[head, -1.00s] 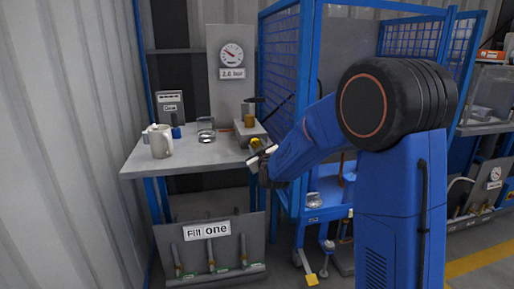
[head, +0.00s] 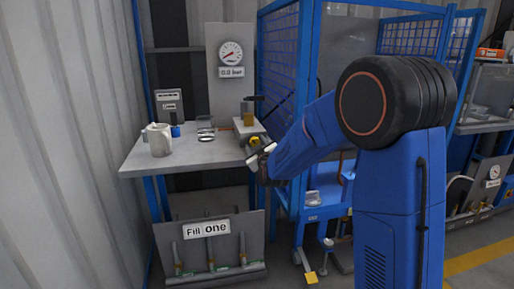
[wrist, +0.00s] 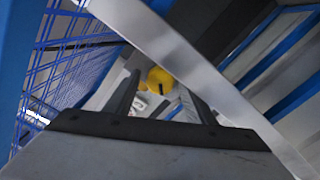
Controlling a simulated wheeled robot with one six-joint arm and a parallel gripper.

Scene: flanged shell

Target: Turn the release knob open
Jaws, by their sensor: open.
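The yellow release knob (head: 254,141) sits on the front of a grey block at the right edge of the bench. In the wrist view the yellow knob (wrist: 160,80) shows round, with a small dark mark, beyond my fingers. My gripper (head: 260,157) is just below and in front of the knob in the head view. In the wrist view my gripper (wrist: 163,95) is open, with its two dark fingers on either side of the line to the knob. I cannot tell whether they touch it. A pale bar crosses the wrist view.
A dial gauge (head: 231,54) hangs on a panel behind the bench (head: 190,158). A white mug (head: 159,140) and a metal ring-shaped clamp (head: 206,134) stand on the bench. A blue mesh cage (head: 281,50) rises just right of the bench. A "Fill one" panel (head: 207,229) stands below.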

